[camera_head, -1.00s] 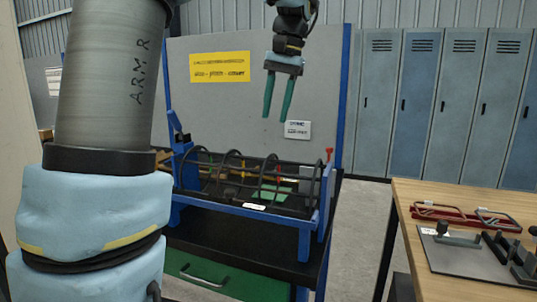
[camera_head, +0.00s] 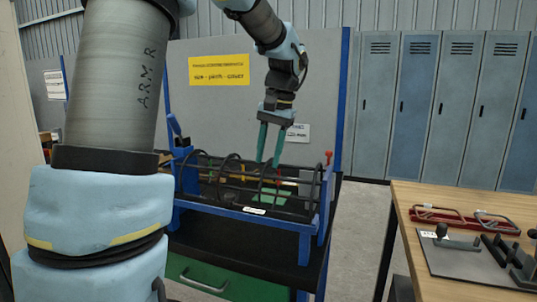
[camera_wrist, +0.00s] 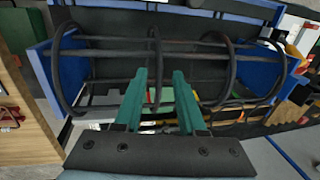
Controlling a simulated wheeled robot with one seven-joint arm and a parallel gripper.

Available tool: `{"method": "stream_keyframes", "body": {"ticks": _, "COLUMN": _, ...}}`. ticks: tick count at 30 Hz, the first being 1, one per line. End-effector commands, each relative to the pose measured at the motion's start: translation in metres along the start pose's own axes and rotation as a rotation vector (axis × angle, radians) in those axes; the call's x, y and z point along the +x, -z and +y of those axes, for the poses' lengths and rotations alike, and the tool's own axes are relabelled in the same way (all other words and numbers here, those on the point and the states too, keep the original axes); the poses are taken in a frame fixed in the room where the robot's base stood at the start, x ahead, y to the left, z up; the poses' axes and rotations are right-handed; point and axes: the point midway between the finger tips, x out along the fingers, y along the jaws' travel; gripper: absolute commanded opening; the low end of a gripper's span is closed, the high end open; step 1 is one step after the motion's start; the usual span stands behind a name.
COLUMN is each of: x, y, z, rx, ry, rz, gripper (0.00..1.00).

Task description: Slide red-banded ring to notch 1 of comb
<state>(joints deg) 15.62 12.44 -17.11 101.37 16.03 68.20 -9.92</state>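My gripper (camera_head: 267,163) is open, its two green fingers pointing down over the right half of the rebar cage (camera_head: 235,185). Several dark hoop-shaped rings stand along the cage's bars. In the wrist view, my fingertips (camera_wrist: 160,74) are apart, and a dark ring (camera_wrist: 154,42) runs between them; I cannot tell whether it touches either finger. A small red mark (camera_head: 278,173) shows just beside the right fingertip in the head view, so the nearby ring may be the red-banded one. The comb and its notch 1 cannot be made out clearly.
The blue frame (camera_head: 262,219) holds the cage on a black cart top (camera_head: 230,242). Other rings stand left (camera_wrist: 66,70) and right (camera_wrist: 229,75) of my fingers.

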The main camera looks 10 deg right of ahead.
Motion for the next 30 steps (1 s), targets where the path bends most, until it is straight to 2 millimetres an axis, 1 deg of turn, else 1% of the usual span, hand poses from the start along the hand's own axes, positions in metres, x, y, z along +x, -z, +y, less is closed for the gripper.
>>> {"method": "stream_keyframes", "body": {"ticks": 4, "x": -0.0001, "y": 0.0, "z": 0.0, "rx": 0.0, "ry": 0.0, "rz": 0.0, "gripper": 0.4}}
{"method": "stream_keyframes", "body": {"ticks": 5, "x": -0.0001, "y": 0.0, "z": 0.0, "rx": 0.0, "ry": 0.0, "rz": 0.0, "gripper": 0.38}}
{"method": "stream_keyframes", "body": {"ticks": 15, "x": -0.0004, "y": -0.0001, "z": -0.0001, "rx": 0.0, "ry": 0.0, "rz": 0.0, "gripper": 0.0}}
{"method": "stream_keyframes", "body": {"ticks": 30, "x": -0.0006, "y": -0.0001, "z": -0.0001, "rx": 0.0, "ry": 0.0, "rz": 0.0, "gripper": 0.0}}
